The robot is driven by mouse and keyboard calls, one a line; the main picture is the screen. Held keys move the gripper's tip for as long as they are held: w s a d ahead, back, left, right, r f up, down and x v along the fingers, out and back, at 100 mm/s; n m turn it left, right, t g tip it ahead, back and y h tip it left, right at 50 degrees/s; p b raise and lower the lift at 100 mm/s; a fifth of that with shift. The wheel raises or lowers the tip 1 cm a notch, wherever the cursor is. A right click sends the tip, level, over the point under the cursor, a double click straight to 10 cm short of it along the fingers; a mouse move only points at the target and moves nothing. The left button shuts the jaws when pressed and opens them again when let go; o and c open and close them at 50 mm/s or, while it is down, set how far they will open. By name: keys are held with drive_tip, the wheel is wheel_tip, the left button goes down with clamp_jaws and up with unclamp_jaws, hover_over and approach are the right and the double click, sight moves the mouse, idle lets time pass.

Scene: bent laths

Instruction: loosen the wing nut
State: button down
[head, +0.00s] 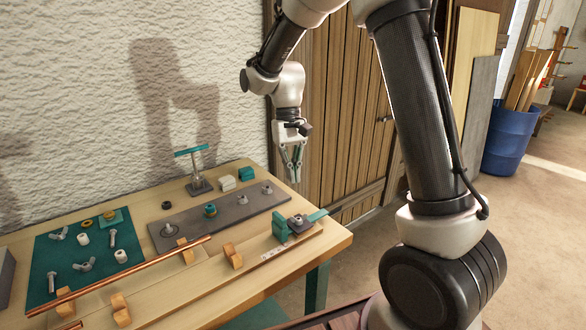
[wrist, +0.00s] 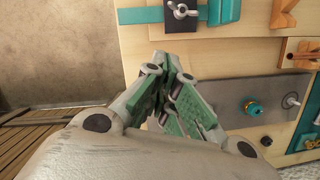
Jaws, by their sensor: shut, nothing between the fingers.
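A grey wing nut (head: 297,219) sits on a small dark plate at the right end of the table, by a teal clamp block and strip. The wrist view shows this wing nut (wrist: 183,11) at the top, on the dark plate over a teal strip (wrist: 143,15). My gripper (head: 294,178) hangs in the air above the table's right end, pointing down, apart from the wing nut. It is shut and empty, with its green-padded fingers (wrist: 180,100) together in the wrist view. More wing nuts (head: 85,265) lie on a teal mat (head: 45,282) at the left.
A copper rod (head: 130,273) rests across wooden blocks (head: 234,256). A grey plate (head: 232,210) with several fittings lies behind it. A teal-topped T-shaped stand (head: 199,178) rises at the back. A blue barrel (head: 510,140) stands on the floor at right.

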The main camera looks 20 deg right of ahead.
sight(299, 218)
drive_tip(key=x, duration=0.6)
drive_tip(key=s, duration=0.3)
drive_tip(key=shift+s+a, duration=0.1)
drive_tip(key=shift+s, duration=0.4)
drive_tip(key=shift+s+d+m+y, duration=0.15)
drive_tip(key=shift+d+m+y, duration=0.1)
drive_tip(key=shift+m, duration=0.5)
drive_tip(key=shift+s+d+m+y, duration=0.15)
drive_tip(key=shift+d+m, duration=0.1)
drive_tip(key=shift+m, duration=0.5)
drive_tip(key=shift+s+d+m+y, duration=0.1)
drive_tip(key=shift+d+m+y, duration=0.05)
drive_tip(key=shift+m, duration=0.4)
drive_tip(key=shift+s+d+m+y, duration=0.1)
drive_tip(key=shift+m+y, duration=0.05)
drive_tip(key=shift+m, duration=0.7)
drive_tip(key=shift+s+d+m+t+y, duration=0.25)
drive_tip(key=shift+s+m, duration=0.1)
drive_tip(key=shift+m, duration=0.65)
drive_tip(key=shift+s+d+m+t+y, duration=0.15)
drive_tip(key=shift+s+m+t, duration=0.15)
drive_tip(key=shift+m, duration=0.7)
drive_tip(key=shift+s, duration=0.15)
